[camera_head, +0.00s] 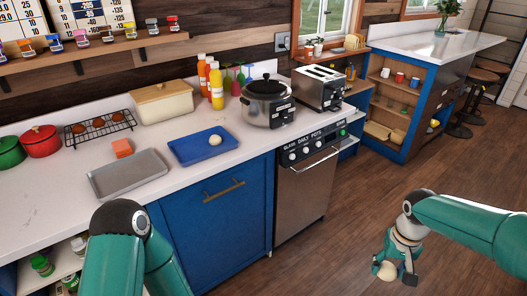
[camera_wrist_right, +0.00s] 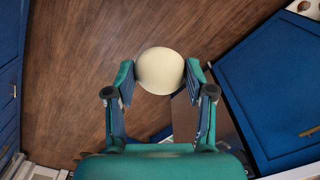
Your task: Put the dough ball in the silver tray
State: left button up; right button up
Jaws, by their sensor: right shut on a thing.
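A pale dough ball (camera_head: 386,271) is in my right gripper (camera_head: 395,272), which is shut on it. The gripper hangs over the wooden floor, to the right of the counter and well apart from it. In the right wrist view the round cream dough ball (camera_wrist_right: 160,71) sits between the two fingertips (camera_wrist_right: 159,76). The silver tray (camera_head: 105,183) lies flat and empty on the white counter at the left. A second pale ball (camera_head: 215,140) rests on the blue tray (camera_head: 190,153). My left arm comes in at the bottom left; its gripper is not in view.
A cooling rack (camera_head: 99,125), a bread box (camera_head: 163,103), a pot (camera_head: 267,103) and a toaster (camera_head: 320,87) stand along the back. A stove front (camera_head: 307,190) and blue cabinet (camera_head: 217,215) drop below the counter edge.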

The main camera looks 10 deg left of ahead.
aim_at(113, 182)
jog(key=u, duration=3.15)
jog(key=k, duration=0.1)
jog(key=z, duration=1.95)
